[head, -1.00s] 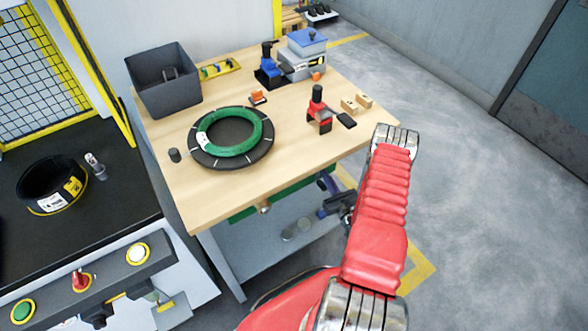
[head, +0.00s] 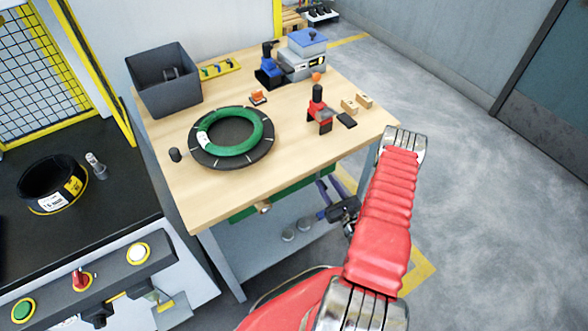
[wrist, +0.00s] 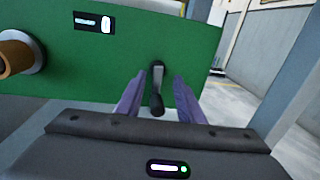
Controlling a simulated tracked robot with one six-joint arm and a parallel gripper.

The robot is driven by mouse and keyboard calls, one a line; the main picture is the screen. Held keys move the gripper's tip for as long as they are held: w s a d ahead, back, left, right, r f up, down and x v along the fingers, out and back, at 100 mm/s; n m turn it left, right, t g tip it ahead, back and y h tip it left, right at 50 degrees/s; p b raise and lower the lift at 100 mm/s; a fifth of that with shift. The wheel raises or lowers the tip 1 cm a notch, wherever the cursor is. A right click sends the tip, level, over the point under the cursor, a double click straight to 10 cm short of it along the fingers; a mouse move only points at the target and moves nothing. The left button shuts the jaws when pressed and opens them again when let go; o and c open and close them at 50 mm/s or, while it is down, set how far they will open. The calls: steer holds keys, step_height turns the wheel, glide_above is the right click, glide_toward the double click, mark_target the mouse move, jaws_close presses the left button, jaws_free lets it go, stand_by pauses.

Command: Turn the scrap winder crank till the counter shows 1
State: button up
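The scrap winder is a green box under the bench top (head: 243,213), and its green face (wrist: 200,62) fills much of the wrist view. A small counter (wrist: 95,22) sits at its upper left; its digit looks like 0 but is small. The crank (wrist: 157,90) is a grey arm with a dark knob, pointing down towards me. My gripper (wrist: 157,98) has its two purple fingers apart, one on each side of the crank knob, with visible gaps. In the head view my gripper (head: 328,195) is under the bench's right side, and the crank is hidden.
A wooden-coloured roller (wrist: 18,55) sticks out of the winder's face at the left. The bench top (head: 200,200) above holds a green coil (head: 212,148), a grey bin (head: 150,92) and tools. Floor is free to the right.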

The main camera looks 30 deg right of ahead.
steer(key=s, duration=0.6)
steer(key=shift+d, duration=0.25)
steer(key=shift+s, duration=0.1)
stand_by(0.7)
